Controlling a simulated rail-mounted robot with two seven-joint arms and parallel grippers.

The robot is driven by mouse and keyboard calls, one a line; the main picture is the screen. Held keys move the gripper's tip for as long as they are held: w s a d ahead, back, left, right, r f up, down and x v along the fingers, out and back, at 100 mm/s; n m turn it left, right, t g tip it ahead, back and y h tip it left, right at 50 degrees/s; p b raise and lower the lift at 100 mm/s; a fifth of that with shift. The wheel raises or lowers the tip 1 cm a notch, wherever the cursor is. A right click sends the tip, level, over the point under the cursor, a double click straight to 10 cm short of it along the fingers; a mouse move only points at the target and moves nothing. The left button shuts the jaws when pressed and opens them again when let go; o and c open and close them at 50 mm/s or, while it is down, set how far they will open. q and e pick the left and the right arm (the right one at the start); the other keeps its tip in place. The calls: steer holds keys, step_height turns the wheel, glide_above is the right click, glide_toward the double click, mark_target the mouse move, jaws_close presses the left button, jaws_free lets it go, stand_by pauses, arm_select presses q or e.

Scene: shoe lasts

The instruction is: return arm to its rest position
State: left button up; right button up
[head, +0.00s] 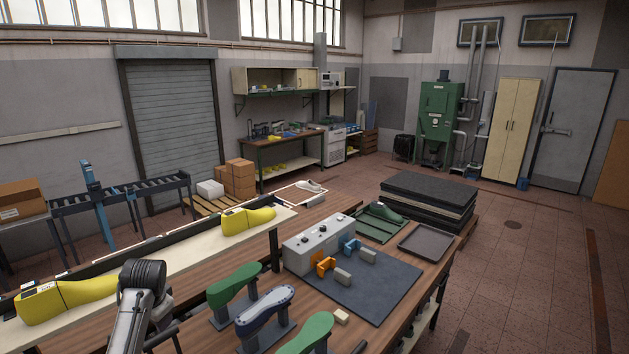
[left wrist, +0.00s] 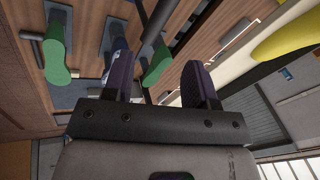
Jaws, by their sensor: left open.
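My left arm (head: 140,305) comes in at the bottom left of the head view; its fingers cannot be made out there. In the left wrist view my left gripper (left wrist: 160,82) has its two dark fingers apart, with nothing held between them. Green lasts (left wrist: 55,50) on stands show beyond the fingers. My right gripper is not in view.
Yellow lasts (head: 247,220) lie on a long pale strip (head: 180,257) behind my arm. A grey control box (head: 318,243) stands by a dark mat (head: 375,298) with orange and grey blocks. An empty dark tray (head: 426,242) and a green tray (head: 378,228) holding a green last are farther right.

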arm_select(q)
steer(key=s+d+r+n+t, duration=0.1)
steer(key=d+r+n+t, duration=0.2)
steer(key=r, duration=0.7)
steer(key=s+d+r+n+t, duration=0.2)
steer(key=r+t, duration=0.3)
steer(key=r, duration=0.5)
steer(key=s+d+f+t+p, duration=0.1)
steer(key=s+d+t, duration=0.1)
steer(key=s+d, duration=0.25)
steer(key=s+d+f+m+g+h+p, duration=0.1)
steer(key=s+d+f+g, duration=0.3)
steer(key=s+f, duration=1.3)
steer(key=s+d+f+m+g+h+p, duration=0.1)
steer(key=s+d+f+g+p, duration=0.3)
steer(key=s+f, duration=1.3)
steer(key=s+g+h, duration=0.1)
steer(key=s, duration=0.5)
steer(key=shift+s, duration=0.4)
